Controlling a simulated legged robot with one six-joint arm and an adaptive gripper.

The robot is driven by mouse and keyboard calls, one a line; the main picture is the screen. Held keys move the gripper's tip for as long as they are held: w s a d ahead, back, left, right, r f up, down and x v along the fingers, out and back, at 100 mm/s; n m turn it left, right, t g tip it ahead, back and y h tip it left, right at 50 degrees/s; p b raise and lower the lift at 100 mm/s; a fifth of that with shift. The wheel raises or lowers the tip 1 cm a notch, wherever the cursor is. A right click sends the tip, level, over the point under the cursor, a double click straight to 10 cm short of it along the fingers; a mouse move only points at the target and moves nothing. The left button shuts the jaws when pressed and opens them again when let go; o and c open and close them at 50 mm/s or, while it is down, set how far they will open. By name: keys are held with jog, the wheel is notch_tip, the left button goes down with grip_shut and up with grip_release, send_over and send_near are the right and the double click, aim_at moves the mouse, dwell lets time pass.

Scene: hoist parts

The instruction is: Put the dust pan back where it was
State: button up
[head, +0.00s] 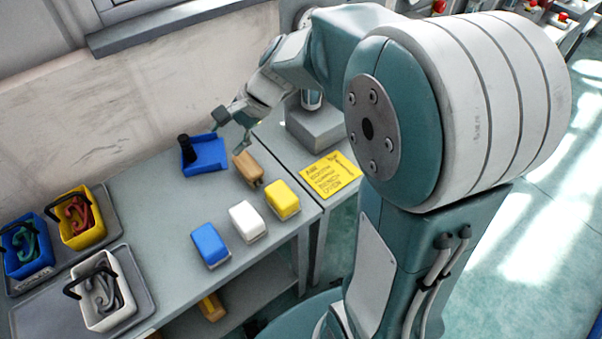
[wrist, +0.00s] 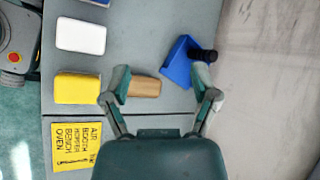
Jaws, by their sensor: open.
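The blue dust pan (head: 204,157) with its black upright handle (head: 184,147) sits on the grey bench near the wall. In the wrist view, the dust pan (wrist: 178,66) lies just past my fingertips, with the black handle (wrist: 205,56) to its right. My gripper (head: 232,129) is open above the bench, beside the pan. In the wrist view, the right finger of my gripper (wrist: 162,78) overlaps the handle's near end, and the left one overlaps a wooden block. I cannot tell whether either finger touches.
The wooden block (head: 247,168) lies right of the pan. Yellow (head: 282,200), white (head: 247,222) and blue (head: 210,245) blocks line the bench's front. Handled bins, including a yellow one (head: 66,239), stand at left. A yellow sign (head: 331,174) lies at right. The bench's middle is clear.

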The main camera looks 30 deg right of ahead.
jog(key=s+d+r+n+t+h, duration=0.2)
jog(key=s+n, duration=0.3)
jog(key=s, duration=0.4)
jog(key=s+d+r+n+t+h, duration=0.1)
jog(key=s+d+r+n+h, duration=0.1)
jog(key=s+d+n+h, duration=0.3)
jog(key=s+n, duration=0.1)
jog(key=s, duration=0.3)
jog(key=shift+s+r+t+h, duration=0.3)
jog(key=shift+s+r+t, duration=0.1)
jog(key=shift+c, duration=0.3)
